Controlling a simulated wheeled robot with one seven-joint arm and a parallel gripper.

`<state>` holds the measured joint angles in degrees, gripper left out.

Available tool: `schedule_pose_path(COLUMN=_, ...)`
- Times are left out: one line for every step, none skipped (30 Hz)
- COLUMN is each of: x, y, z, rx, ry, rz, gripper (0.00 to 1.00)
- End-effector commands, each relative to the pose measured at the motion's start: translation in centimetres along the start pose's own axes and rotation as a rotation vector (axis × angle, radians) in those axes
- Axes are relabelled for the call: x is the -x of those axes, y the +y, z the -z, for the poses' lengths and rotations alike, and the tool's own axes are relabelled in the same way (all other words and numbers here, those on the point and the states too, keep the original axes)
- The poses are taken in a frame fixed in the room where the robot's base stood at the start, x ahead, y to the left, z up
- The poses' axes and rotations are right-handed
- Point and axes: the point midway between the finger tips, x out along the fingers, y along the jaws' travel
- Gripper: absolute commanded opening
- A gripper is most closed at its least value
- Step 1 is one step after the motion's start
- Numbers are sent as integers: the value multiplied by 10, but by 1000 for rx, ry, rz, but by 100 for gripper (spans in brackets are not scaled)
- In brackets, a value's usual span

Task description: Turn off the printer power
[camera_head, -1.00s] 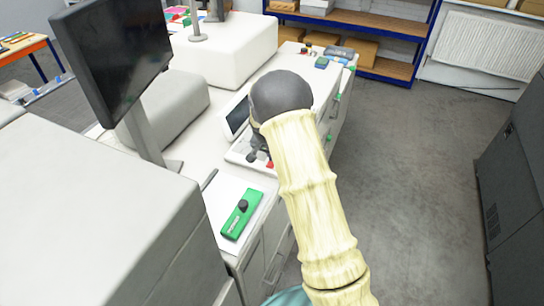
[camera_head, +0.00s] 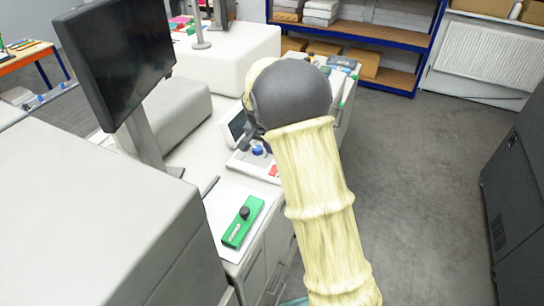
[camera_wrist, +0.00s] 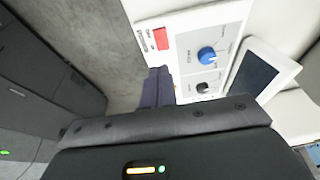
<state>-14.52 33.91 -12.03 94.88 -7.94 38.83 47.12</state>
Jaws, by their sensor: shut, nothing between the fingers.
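The printer's white control panel (camera_wrist: 183,58) carries a red rectangular switch (camera_wrist: 161,39), a blue knob (camera_wrist: 207,55) and a black knob (camera_wrist: 203,87). In the head view the blue knob (camera_head: 257,150) and the red switch (camera_head: 273,170) show beside my arm. My gripper (camera_wrist: 158,72) is shut and empty. In the wrist view its fingertips appear just below the red switch, at the panel's edge; I cannot tell whether they touch. In the head view my arm hides most of the gripper.
A small tilted screen (camera_wrist: 257,75) stands beside the panel. A green tool with a black knob (camera_head: 242,222) lies on a white sheet nearby. A large monitor (camera_head: 118,58) stands at left. Open grey floor (camera_head: 415,165) lies at right, with a dark cabinet (camera_head: 518,190) beyond.

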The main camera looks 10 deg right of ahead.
Motion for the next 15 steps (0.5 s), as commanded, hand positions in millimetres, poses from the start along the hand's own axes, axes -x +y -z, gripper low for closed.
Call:
schedule_pose_path(x=6, y=-1, z=-2, rx=1, ry=3, rz=4, gripper=0)
schedule_pose_path(x=10, y=-1, z=-3, rx=1, ry=2, rz=3, gripper=0)
schedule_pose_path(x=15, y=-1, z=-4, rx=0, ry=2, rz=3, gripper=0)
schedule_pose_path(x=19, y=0, z=-4, rx=0, ry=2, rz=2, gripper=0)
schedule_pose_path(x=21, y=0, z=-4, rx=0, ry=1, rz=2, gripper=0)
schedule_pose_path(x=24, y=0, z=-5, rx=1, ry=1, rz=2, gripper=0)
schedule_pose_path(x=26, y=0, z=-5, rx=1, ry=1, rz=2, gripper=0)
schedule_pose_path(x=27, y=0, z=-5, rx=1, ry=0, rz=1, gripper=0)
schedule_pose_path(x=29, y=-1, z=-6, rx=2, ry=0, rz=1, gripper=0)
schedule_pose_path(x=29, y=-1, z=-6, rx=2, ry=0, rz=1, gripper=0)
schedule_pose_path(x=30, y=-1, z=-6, rx=3, ry=0, rz=1, gripper=0)
schedule_pose_path(x=30, y=-2, z=-6, rx=3, ry=-1, rz=1, gripper=0)
schedule_pose_path(x=30, y=-2, z=-6, rx=3, ry=-1, rz=1, gripper=0)
schedule_pose_path(x=30, y=-2, z=-6, rx=4, ry=-1, rz=1, gripper=0)
schedule_pose_path(x=29, y=-2, z=-7, rx=4, ry=0, rz=1, gripper=0)
